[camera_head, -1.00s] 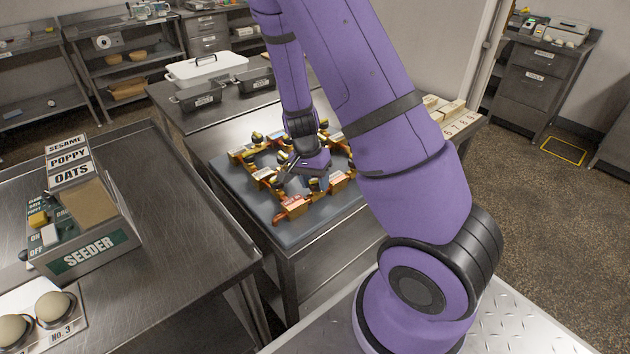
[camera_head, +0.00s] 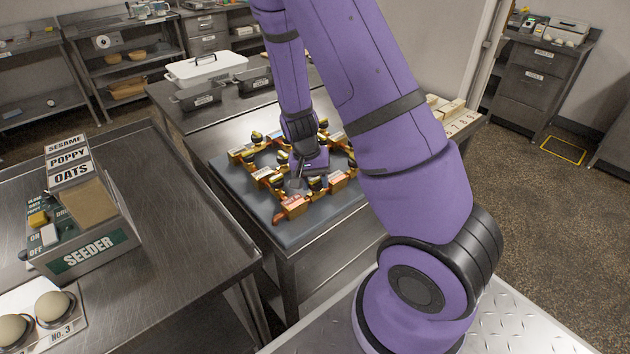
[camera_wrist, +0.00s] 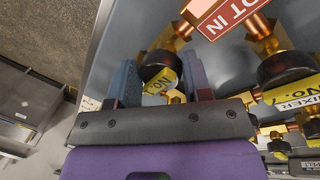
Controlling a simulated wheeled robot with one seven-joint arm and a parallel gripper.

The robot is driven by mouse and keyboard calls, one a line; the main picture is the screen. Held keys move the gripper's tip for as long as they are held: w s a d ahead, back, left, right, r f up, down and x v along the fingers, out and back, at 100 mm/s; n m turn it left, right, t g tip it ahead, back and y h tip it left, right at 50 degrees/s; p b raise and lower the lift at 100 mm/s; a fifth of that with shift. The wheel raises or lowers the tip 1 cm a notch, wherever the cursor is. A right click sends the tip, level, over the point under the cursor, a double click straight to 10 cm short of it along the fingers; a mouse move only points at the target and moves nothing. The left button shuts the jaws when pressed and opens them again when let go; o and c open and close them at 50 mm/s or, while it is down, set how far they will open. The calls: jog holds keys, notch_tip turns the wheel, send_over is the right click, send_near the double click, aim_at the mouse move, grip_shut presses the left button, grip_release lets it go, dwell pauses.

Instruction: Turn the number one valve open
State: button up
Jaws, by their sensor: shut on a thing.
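In the head view my gripper (camera_head: 297,182) is low over the front of the brass valve assembly (camera_head: 292,205), which lies on a grey board. My gripper and arm hide part of the assembly there, and the knob's exact angle cannot be told.
Another black knob (camera_wrist: 287,68) with a yellow mixer label stands to the right in the wrist view. A red sign (camera_wrist: 228,12) ending in "OT IN" is close above. The seeder box (camera_head: 85,225) stands on the left table, and a white lidded pan (camera_head: 205,68) is behind.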

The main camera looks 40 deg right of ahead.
jog(key=shift+w, duration=0.15)
jog(key=o, duration=0.9)
jog(key=v, duration=1)
jog(key=shift+r, duration=0.4)
jog(key=s+a+r+n+t+y, duration=0.1)
jog(key=s+a+r+n+t, duration=0.2)
jog(key=r, duration=0.5)
jog(key=s+a+r+n+t+y, duration=0.1)
jog(key=s+a+r, duration=0.25)
jog(key=r, duration=0.55)
jog(key=s+a+r+n+t, duration=0.1)
jog(key=s+r+n, duration=0.1)
jog(key=s+r, duration=0.2)
jog(key=s+a+r+n+t, duration=0.1)
jog(key=s+r+n, duration=0.1)
jog(key=s+r, duration=0.3)
jog(key=s, duration=0.4)
jog(key=shift+s+a+t, duration=0.15)
jog(key=shift+s+t, duration=0.25)
